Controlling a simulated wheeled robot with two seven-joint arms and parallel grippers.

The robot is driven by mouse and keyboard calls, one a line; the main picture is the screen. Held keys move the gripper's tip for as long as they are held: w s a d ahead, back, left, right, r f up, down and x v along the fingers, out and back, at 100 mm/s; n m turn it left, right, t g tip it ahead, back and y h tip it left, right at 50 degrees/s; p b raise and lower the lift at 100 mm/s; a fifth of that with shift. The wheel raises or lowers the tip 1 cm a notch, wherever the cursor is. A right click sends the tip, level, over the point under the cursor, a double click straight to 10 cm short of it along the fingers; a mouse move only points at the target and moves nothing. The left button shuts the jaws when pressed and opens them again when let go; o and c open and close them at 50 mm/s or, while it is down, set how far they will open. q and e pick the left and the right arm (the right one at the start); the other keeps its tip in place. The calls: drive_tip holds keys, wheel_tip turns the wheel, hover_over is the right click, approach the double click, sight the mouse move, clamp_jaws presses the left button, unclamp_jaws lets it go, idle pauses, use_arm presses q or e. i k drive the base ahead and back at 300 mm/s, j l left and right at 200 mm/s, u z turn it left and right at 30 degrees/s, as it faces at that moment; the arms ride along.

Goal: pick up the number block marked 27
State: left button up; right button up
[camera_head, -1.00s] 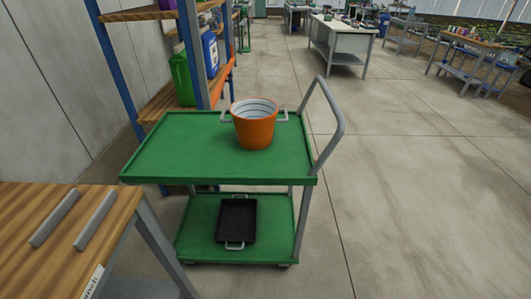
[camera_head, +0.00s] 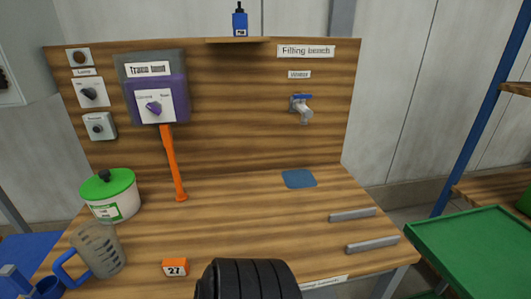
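The number block marked 27 (camera_head: 175,268) is a small orange block with a white face and black digits. It sits upright on the wooden filling bench (camera_head: 235,212), near its front edge and left of the middle. It stands apart from the clear jug with the blue handle (camera_head: 98,250) to its left. Neither of my grippers shows in the head view.
A black ribbed part at the bottom middle, right of the block, hides some of the front edge. A white pot with a green lid (camera_head: 110,195) stands behind the jug. Two grey bars (camera_head: 352,214) lie at the right. The bench middle is clear.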

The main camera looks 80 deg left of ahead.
sight(176, 267)
drive_tip(key=u, duration=3.35)
drive_tip(key=k+l+z, duration=0.25)
drive_tip(key=k, duration=0.2)
drive_tip(key=i, duration=0.45)
